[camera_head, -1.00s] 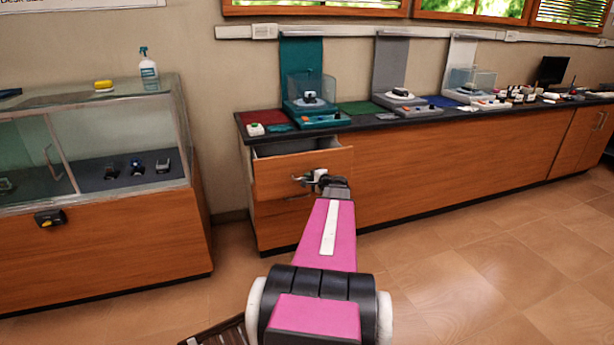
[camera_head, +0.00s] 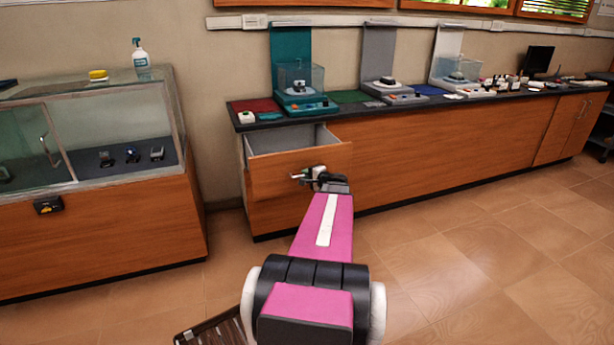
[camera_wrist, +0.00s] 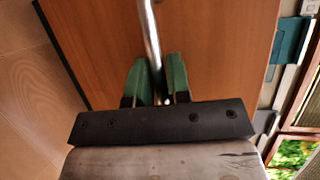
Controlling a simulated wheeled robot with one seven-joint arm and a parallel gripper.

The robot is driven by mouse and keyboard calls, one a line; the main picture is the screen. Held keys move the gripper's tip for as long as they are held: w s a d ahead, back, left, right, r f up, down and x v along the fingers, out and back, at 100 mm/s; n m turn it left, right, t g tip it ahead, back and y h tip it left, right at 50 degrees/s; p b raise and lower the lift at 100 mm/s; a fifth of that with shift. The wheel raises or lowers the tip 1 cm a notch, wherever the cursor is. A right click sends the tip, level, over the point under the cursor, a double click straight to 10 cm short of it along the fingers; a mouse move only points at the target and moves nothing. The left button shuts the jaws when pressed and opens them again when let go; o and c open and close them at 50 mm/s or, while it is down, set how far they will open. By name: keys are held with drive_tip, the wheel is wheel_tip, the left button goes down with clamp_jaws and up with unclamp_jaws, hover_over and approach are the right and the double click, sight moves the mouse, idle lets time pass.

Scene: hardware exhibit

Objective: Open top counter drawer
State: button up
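The top counter drawer (camera_head: 270,172) has a wooden front and a grey inside, and it stands pulled out from the left end of the counter (camera_head: 440,142). In the wrist view, its metal bar handle (camera_wrist: 151,45) runs down between the green fingers of my gripper (camera_wrist: 161,80). The fingers are close about the bar, one on each side. In the head view my gripper (camera_head: 310,174) is at the drawer front, and my arm hides the front's lower right part. The drawer's inside looks empty where it shows.
A glass display case (camera_head: 120,120) on a wooden base stands to the left, with a gap of floor before the counter. Several exhibits, including a teal stand (camera_head: 286,60), stand on the dark countertop (camera_head: 345,108). The tiled floor (camera_head: 480,250) at the right is clear.

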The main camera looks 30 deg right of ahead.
drive_tip(key=shift+o, duration=1)
drive_tip(key=v, duration=1)
drive_tip(key=shift+s+d, duration=0.15)
drive_tip(key=shift+s, duration=0.2)
drive_tip(key=w+a+f+n+g+y, duration=0.2)
drive_tip(key=a+f+n+g, duration=0.2)
drive_tip(key=a, duration=0.8)
drive_tip(key=w+a+f+n+g+y, duration=0.2)
drive_tip(key=w+a+f+n+g, duration=0.15)
drive_tip(key=a, duration=0.85)
drive_tip(key=s+a+f+n+g+h, duration=0.2)
drive_tip(key=s+a+n+g+h, duration=0.1)
drive_tip(key=a, duration=0.6)
drive_tip(key=s+a+f+n+g+h, duration=0.2)
drive_tip(key=a+n+g, duration=0.3)
drive_tip(key=a, duration=0.5)
drive_tip(key=shift+s+a+n+h, duration=0.25)
drive_tip(key=shift+s+n+h, duration=0.3)
drive_tip(key=shift+n+h, duration=0.2)
